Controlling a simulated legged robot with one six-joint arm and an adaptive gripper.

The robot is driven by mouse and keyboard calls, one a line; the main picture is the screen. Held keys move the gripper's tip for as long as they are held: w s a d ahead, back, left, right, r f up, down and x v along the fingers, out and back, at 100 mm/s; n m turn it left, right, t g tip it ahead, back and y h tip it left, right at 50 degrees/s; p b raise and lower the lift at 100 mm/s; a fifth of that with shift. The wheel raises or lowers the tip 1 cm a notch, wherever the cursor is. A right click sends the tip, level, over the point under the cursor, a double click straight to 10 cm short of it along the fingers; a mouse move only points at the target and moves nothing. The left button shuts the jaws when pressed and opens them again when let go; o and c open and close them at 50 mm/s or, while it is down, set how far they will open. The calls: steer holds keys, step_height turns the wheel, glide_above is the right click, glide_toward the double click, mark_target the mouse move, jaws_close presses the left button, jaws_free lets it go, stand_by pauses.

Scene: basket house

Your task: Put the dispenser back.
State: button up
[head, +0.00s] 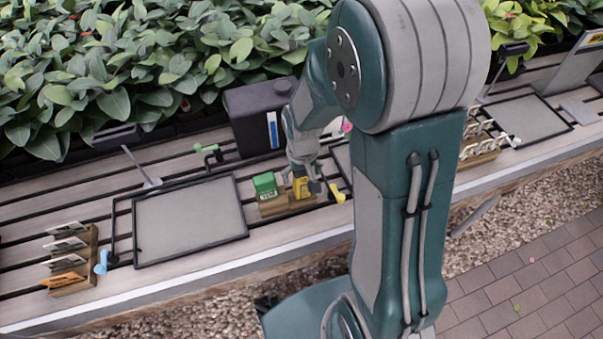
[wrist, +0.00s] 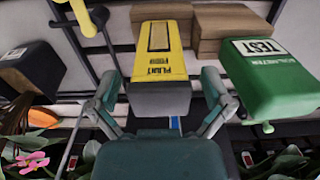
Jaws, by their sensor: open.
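A yellow dispenser box (head: 301,187) with a dark grey end stands at the wooden holder (head: 272,209) on the slatted bench. It also shows in the wrist view (wrist: 162,55), with black print. A green box (head: 265,184) with a white label stands at the holder's left in the head view; in the wrist view the green box (wrist: 268,85) is on the right. My gripper (wrist: 161,80) is open, with one finger on each side of the yellow box; contact cannot be told. In the head view my gripper (head: 303,178) is over the yellow box and partly covers it.
A yellow hooked piece (head: 337,193) lies right of the holder. A dark box (head: 258,115) stands behind. A framed grey panel (head: 190,222) and card racks (head: 73,262) are to the left. Leafy plants (head: 150,60) line the back. My arm hides part of the bench.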

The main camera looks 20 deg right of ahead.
steer(key=shift+r, duration=0.1)
step_height(320, 180, up, 11)
steer(key=shift+r, duration=0.35)
steer(key=shift+s, duration=0.1)
steer(key=shift+s+r, duration=0.1)
steer(key=shift+r, duration=0.2)
steer(key=s+r+t, duration=0.5)
steer(key=s+r, duration=0.6)
steer(key=s, duration=0.2)
steer(key=shift+s, duration=0.35)
steer(key=shift+r, duration=0.1)
stand_by(0.4)
